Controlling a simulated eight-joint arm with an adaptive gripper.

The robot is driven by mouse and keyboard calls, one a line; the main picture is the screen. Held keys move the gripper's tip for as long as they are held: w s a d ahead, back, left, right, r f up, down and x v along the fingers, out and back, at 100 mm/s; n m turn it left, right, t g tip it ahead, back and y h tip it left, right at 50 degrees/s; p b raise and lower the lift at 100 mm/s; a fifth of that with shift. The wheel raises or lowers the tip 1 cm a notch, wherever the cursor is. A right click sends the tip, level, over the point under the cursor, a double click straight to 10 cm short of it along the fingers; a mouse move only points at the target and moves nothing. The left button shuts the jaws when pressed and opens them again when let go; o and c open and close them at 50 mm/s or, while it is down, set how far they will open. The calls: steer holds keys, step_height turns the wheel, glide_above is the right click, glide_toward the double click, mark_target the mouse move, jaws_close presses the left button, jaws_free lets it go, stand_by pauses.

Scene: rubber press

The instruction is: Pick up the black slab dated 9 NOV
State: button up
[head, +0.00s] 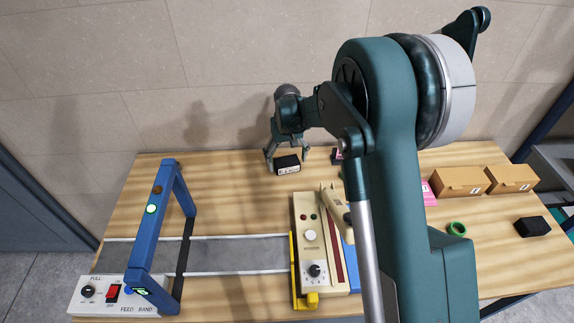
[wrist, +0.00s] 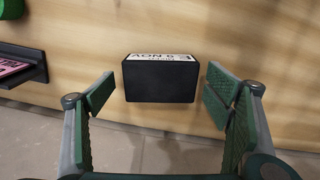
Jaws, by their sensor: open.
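The black slab (wrist: 160,85) lies on the wooden table, with a white label on its top that appears to read 9 NOV. In the head view the slab (head: 288,167) is near the table's back edge by the wall. My gripper (head: 287,155) is open above it, pointing down. In the wrist view my gripper (wrist: 161,92) has its green-padded fingers on either side of the slab, with a small gap on each side. It holds nothing. I cannot tell how far the fingertips are above the table.
A dark holder with a pink piece (wrist: 15,68) stands left of the slab in the wrist view. The head view shows a blue-framed feed band (head: 235,255), a control box (head: 310,235), cardboard boxes (head: 460,183), a green ring (head: 457,229) and another black block (head: 532,226).

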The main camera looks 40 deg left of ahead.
mark_target(287, 161)
steer(key=shift+f, duration=0.85)
steer(key=c, duration=1.1)
steer(key=shift+r, duration=0.2)
steer(key=shift+c, duration=0.2)
step_height(287, 161, up, 10)
steer(key=shift+f, duration=0.15)
